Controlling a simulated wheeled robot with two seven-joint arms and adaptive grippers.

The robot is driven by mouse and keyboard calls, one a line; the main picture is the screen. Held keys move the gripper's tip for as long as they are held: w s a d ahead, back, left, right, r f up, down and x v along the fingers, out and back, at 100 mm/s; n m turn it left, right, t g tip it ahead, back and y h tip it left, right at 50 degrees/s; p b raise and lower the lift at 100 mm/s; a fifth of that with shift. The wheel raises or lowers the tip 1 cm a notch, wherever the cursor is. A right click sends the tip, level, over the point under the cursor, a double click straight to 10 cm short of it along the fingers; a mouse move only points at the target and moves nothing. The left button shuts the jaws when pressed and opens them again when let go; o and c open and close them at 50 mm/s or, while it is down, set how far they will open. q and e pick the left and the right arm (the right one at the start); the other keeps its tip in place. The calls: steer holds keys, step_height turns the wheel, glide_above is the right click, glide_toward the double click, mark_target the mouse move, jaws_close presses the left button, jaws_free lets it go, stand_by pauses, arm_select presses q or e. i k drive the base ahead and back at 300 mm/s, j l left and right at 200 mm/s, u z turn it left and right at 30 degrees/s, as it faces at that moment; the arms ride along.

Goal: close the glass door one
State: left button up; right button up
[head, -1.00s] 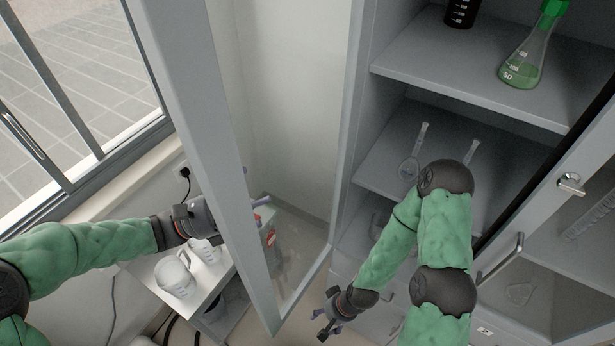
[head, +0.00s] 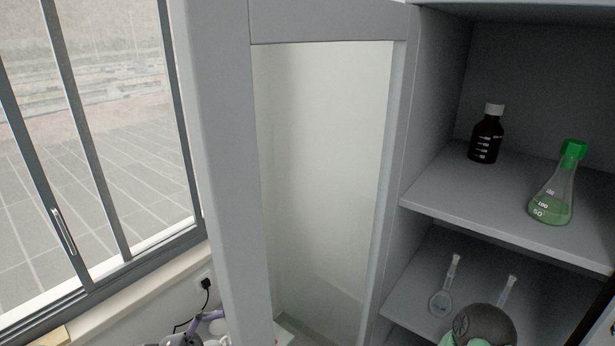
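The glass door (head: 232,180) stands open, swung out to the left of the cabinet. Its wide grey frame surrounds a clear pane, and its right edge meets the cabinet side. My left gripper (head: 205,321) shows only in part at the bottom edge, just left of the door frame, with purple finger parts visible. Whether it touches the door cannot be told. Only a dark, rounded joint of my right arm (head: 483,326) shows at the bottom, in front of the lower shelf. My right gripper is out of view.
The upper shelf (head: 470,205) holds a dark brown bottle (head: 487,139) and a green-capped flask (head: 553,198). Two clear flasks (head: 441,298) (head: 507,290) stand on the shelf below. A window (head: 130,130) and a wall socket with a plug (head: 205,284) are at the left.

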mark_target(297, 111)
steer(key=k, duration=0.95)
